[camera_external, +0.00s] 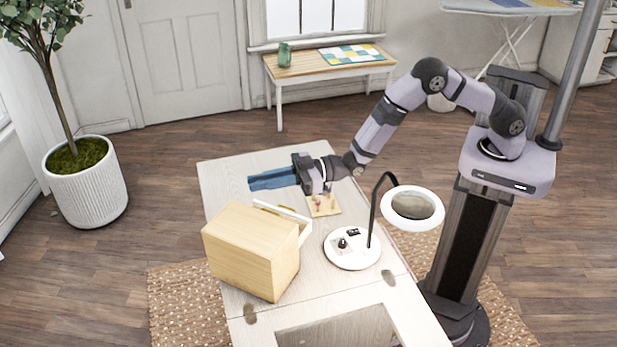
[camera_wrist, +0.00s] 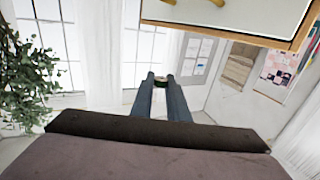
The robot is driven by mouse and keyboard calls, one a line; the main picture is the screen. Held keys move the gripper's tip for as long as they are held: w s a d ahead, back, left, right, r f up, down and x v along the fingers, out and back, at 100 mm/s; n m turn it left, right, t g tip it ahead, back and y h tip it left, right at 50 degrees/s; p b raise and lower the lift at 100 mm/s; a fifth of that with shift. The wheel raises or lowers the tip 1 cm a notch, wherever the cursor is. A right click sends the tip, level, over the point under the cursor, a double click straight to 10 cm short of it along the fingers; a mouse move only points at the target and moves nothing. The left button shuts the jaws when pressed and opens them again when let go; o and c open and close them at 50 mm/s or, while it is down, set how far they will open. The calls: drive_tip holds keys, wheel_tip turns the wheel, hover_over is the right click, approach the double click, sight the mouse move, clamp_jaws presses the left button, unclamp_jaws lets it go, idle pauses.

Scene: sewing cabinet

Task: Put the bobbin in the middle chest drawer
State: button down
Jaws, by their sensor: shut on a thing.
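My gripper (camera_external: 250,184) reaches out level over the far left part of the table, with its long blue fingers above and behind the wooden chest (camera_external: 238,255). In the wrist view its fingers (camera_wrist: 160,78) are shut on the bobbin (camera_wrist: 160,83), a small dark and greenish thing at the fingertips. The bobbin cannot be made out in the external view. The chest's pale drawer side faces away from the external camera, and a white drawer front (camera_external: 283,209) sticks out at its top edge. The wrist view shows a white chest front (camera_wrist: 235,14) with yellow knobs; which drawer is out is unclear.
A magnifier lamp (camera_external: 411,206) on a round white base (camera_external: 352,260) stands right of the chest. A small wooden board (camera_external: 330,209) with pegs lies under my wrist. The table (camera_external: 232,170) has an opening at its near end; its far left corner is clear.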

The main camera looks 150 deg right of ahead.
drive_tip(key=shift+s+f, duration=0.1)
drive_tip(key=shift+s, duration=0.05)
drive_tip(key=shift+f, duration=0.1)
drive_tip(key=shift+f+b, duration=1.35)
drive_tip(key=shift+f, duration=1.55)
drive_tip(key=c, duration=1.6)
unclamp_jaws()
drive_tip(key=shift+c, duration=0.2)
drive_tip(key=b+v, duration=0.2)
drive_tip(key=v, duration=0.5)
drive_tip(key=shift+s+a, duration=0.1)
